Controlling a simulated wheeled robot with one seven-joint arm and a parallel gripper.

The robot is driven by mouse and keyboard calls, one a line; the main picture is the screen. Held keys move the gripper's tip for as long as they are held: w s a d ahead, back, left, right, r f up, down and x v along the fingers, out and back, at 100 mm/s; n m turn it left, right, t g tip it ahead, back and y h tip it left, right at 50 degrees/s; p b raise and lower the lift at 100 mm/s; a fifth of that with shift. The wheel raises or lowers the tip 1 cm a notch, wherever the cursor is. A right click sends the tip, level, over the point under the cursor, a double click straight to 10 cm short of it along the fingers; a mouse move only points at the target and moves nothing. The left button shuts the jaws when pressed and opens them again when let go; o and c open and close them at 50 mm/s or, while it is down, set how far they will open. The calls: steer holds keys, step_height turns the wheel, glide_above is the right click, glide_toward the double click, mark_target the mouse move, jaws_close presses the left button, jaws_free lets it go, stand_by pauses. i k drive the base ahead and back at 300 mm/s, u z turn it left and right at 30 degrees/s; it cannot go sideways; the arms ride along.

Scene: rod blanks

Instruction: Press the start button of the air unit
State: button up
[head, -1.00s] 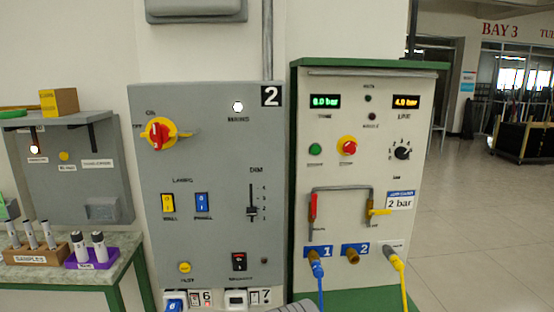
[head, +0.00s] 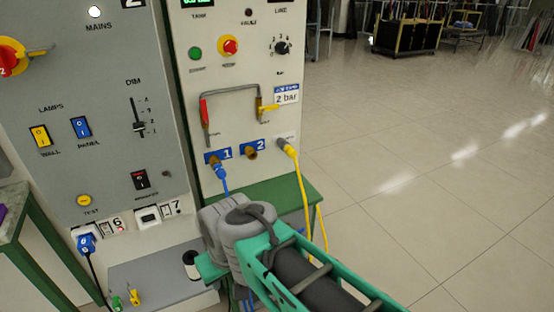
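The air unit (head: 233,117) is the pale panel with a green base, at upper centre in the head view. Its green start button (head: 195,54) is at the panel's upper left, unobstructed, with a label under it too small to read surely. A red knob on a yellow ring (head: 229,46) sits just to its right. My arm reaches in from the bottom, below and in front of the unit, well apart from the button. I cannot make out my gripper's fingers; they seem hidden behind or below the arm links.
A grey bent pipe with red (head: 204,110) and yellow (head: 268,107) handles is below the buttons. Blue (head: 221,179) and yellow (head: 301,190) hoses hang from the ports. The grey switch panel (head: 85,90) adjoins on the left. Open tiled floor (head: 430,170) lies right.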

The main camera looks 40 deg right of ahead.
mark_target(195, 53)
steer(key=z, duration=0.15)
steer(key=k, duration=0.35)
steer(key=z, duration=1.35)
steer(key=i, duration=0.75)
steer(key=u, duration=0.5)
steer(key=i, duration=0.65)
steer(key=u, duration=0.7)
